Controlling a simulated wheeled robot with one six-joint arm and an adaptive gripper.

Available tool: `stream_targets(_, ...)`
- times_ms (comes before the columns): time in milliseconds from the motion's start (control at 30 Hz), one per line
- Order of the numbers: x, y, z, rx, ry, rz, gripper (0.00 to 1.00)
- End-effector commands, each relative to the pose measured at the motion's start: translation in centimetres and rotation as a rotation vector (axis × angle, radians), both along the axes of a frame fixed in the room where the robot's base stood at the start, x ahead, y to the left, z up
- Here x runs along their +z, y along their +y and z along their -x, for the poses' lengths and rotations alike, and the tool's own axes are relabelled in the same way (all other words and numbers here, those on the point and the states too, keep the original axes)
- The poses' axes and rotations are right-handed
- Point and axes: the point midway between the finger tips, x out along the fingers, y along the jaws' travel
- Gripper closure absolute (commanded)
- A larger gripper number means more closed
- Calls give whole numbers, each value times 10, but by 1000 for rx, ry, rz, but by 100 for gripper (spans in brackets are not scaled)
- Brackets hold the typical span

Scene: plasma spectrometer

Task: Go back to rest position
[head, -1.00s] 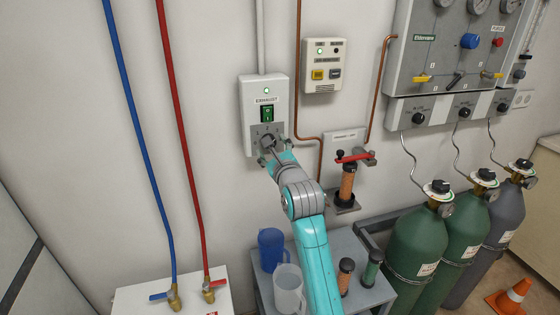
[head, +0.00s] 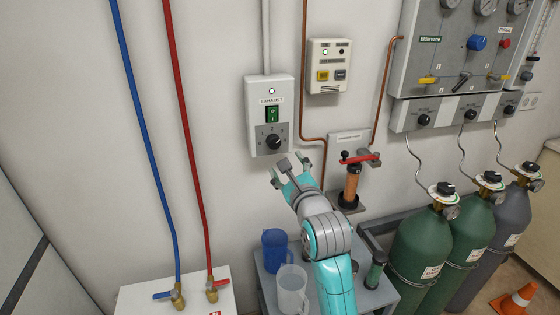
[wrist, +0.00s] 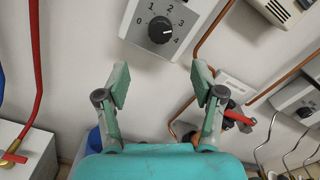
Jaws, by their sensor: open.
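My gripper (head: 288,168) is open and empty, in front of the wall and just below the exhaust box (head: 270,95). In the wrist view its two fingers (wrist: 159,85) stand apart with nothing between them. The exhaust box has a lit green light, a green switch (head: 272,114) and a black dial (head: 273,142). In the wrist view the dial (wrist: 161,30) has marks 0 to 4 around it. The fingers are apart from the dial, and wall shows between them. My teal arm reaches up from the bottom of the head view.
A copper-coloured cartridge with a red lever (head: 360,159) is on the wall right of my gripper. A cart (head: 375,298) below holds a blue jug (head: 275,250) and a clear jug (head: 292,290). Gas cylinders (head: 422,245) stand at right. Blue and red pipes run down the left wall.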

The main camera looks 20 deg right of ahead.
Motion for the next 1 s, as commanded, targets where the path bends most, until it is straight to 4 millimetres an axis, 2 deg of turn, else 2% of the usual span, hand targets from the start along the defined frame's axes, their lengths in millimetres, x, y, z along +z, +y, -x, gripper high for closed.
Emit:
stream_targets(167, -7, 0, 3, 0, 4, 20, 32)
stream_targets(267, -27, 0, 12, 1, 14, 84, 32)
stream_targets(367, -60, 0, 29, 4, 31, 197, 32)
stream_targets(500, -107, 0, 61, 10, 48, 389, 32)
stream_targets(700, -165, 1, 113, 28, 76, 662, 32)
stream_targets(1000, -231, 1, 203, 66, 108, 1071, 32)
